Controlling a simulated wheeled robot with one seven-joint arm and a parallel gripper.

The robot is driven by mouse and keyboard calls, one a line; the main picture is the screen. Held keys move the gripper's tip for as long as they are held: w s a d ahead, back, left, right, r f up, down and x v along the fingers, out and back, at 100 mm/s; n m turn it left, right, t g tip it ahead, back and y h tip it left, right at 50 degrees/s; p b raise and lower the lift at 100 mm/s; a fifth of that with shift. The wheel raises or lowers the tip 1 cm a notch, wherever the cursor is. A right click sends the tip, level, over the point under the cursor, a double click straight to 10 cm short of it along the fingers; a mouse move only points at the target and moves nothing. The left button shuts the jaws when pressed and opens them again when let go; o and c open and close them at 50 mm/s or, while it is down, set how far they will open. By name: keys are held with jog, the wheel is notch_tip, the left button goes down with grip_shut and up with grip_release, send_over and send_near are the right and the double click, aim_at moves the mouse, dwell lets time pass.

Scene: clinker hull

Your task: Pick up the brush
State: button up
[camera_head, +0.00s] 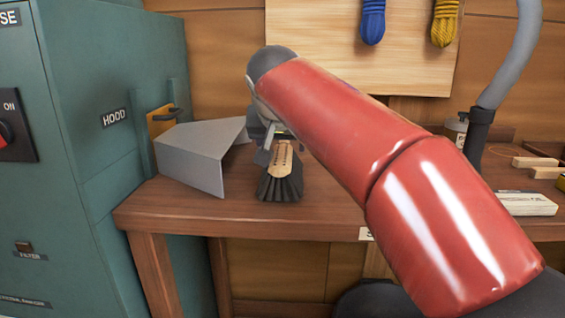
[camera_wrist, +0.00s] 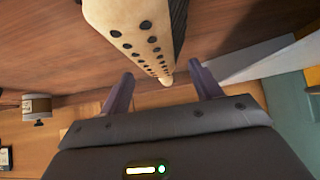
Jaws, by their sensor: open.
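The brush (camera_head: 281,178) has a pale wooden back with dark holes and dark bristles. It lies on the wooden bench near its front edge, below my arm. In the wrist view the brush (camera_wrist: 133,32) runs from the top toward my gripper (camera_wrist: 161,85). The two fingers are apart, and the near tip of the brush's wood is between or just beyond them. I cannot tell whether they touch it.
A grey angled sheet-metal piece (camera_head: 205,152) stands left of the brush, close to it. A teal cabinet (camera_head: 95,120) borders the bench (camera_head: 200,213) at left. Wooden blocks (camera_head: 535,162) and a pale block (camera_head: 525,204) lie at right. Blue (camera_head: 372,22) and yellow (camera_head: 444,22) rope hang behind.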

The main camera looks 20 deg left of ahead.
jog(key=x, duration=0.3)
jog(key=c, duration=1.1)
jog(key=shift+c, duration=0.3)
jog(key=shift+r, duration=0.2)
